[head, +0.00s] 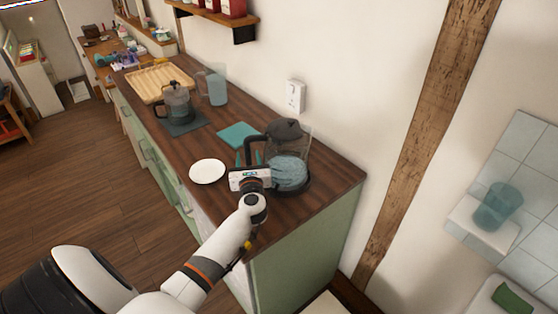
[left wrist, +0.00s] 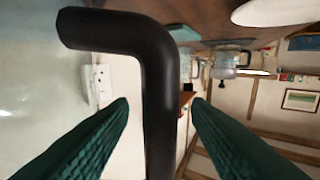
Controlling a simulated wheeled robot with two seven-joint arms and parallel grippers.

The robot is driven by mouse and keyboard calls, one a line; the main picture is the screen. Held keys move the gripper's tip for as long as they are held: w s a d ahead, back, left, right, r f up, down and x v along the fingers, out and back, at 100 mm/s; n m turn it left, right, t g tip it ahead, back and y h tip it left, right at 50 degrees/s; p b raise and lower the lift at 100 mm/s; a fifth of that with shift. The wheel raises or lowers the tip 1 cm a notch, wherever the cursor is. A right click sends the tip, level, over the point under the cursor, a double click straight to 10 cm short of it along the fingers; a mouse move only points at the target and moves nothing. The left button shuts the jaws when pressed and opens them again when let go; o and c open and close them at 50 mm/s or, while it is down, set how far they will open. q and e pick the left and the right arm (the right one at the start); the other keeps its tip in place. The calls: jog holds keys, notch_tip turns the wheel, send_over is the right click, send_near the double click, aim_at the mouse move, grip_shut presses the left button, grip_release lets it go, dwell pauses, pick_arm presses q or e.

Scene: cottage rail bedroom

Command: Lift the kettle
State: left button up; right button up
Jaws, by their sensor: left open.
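The kettle (head: 289,168) has a clear glass body, a dark lid and a black handle, and stands upright on its dark base at the near end of the counter. My left gripper (head: 250,160) is at its left side, by the handle. In the left wrist view the black handle (left wrist: 158,100) passes between the two green fingers of my left gripper (left wrist: 161,104). The fingers are open, with a visible gap on each side of the handle. The gripper and wrist hide part of the kettle's lower left in the head view. My right gripper is out of view.
A white plate (head: 208,172) lies left of my gripper. A teal mat (head: 238,135) lies behind it. A French press (head: 176,103), a glass pitcher (head: 214,88) and a wooden tray (head: 158,80) stand farther along the counter. The wall with an outlet (head: 296,96) rises behind the kettle.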

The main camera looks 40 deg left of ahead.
pick_arm(q)
jog(key=shift+w+a, duration=0.3)
jog(key=shift+w, duration=0.05)
jog(key=shift+s, duration=0.1)
jog(key=shift+c, duration=0.2)
grip_shut()
dwell(0.9)
jog(key=shift+r, duration=0.15)
